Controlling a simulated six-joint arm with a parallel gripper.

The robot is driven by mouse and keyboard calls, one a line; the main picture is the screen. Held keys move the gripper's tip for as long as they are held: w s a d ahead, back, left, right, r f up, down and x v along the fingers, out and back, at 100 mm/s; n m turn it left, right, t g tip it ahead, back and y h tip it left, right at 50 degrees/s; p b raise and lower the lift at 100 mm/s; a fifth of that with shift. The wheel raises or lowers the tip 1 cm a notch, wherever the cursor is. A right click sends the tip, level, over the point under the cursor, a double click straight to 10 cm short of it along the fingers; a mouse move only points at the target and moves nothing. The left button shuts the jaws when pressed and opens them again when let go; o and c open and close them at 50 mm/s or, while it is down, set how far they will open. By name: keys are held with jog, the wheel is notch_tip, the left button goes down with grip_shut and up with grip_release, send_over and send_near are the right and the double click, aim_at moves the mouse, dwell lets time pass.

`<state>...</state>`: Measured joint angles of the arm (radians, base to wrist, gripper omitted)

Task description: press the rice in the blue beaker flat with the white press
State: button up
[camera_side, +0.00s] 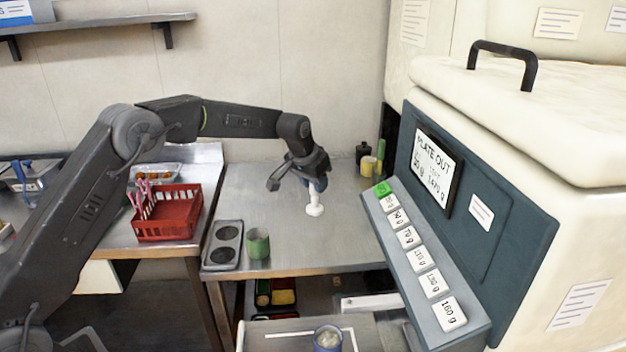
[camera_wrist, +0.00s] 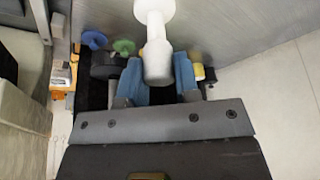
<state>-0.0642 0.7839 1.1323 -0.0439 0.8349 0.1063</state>
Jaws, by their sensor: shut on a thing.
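The white press (camera_side: 315,205) is upright over the steel table in the side view, its wide end down near the tabletop; I cannot tell whether it touches. My gripper (camera_side: 314,182) is shut on its upper part. In the wrist view the press (camera_wrist: 157,40) sits between the blue fingers of my gripper (camera_wrist: 159,78). The blue beaker (camera_side: 328,341) stands on a lower surface at the bottom of the side view, with white rice (camera_side: 328,338) inside. The beaker is well below and in front of the press and does not show in the wrist view.
A green cup (camera_side: 258,243) stands beside a grey two-hole holder (camera_side: 223,245) on the table's front left. A red basket (camera_side: 168,212) is further left. The large machine with weight buttons (camera_side: 420,259) bounds the right. Yellow and dark containers (camera_side: 368,165) stand at the back.

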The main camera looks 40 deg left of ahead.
jog(key=s+d+f+m+h, duration=0.1)
jog(key=s+d+f+m, duration=0.15)
jog(key=s+d, duration=0.75)
jog(key=s+d+f+m+h, duration=0.1)
jog(key=s+d+f+m, duration=0.15)
jog(key=s+d, duration=0.8)
jog(key=shift+m, duration=0.4)
jog(key=shift+a+f, duration=0.2)
jog(key=shift+f, duration=1.8)
jog(key=shift+f, duration=1)
dwell(2.5)
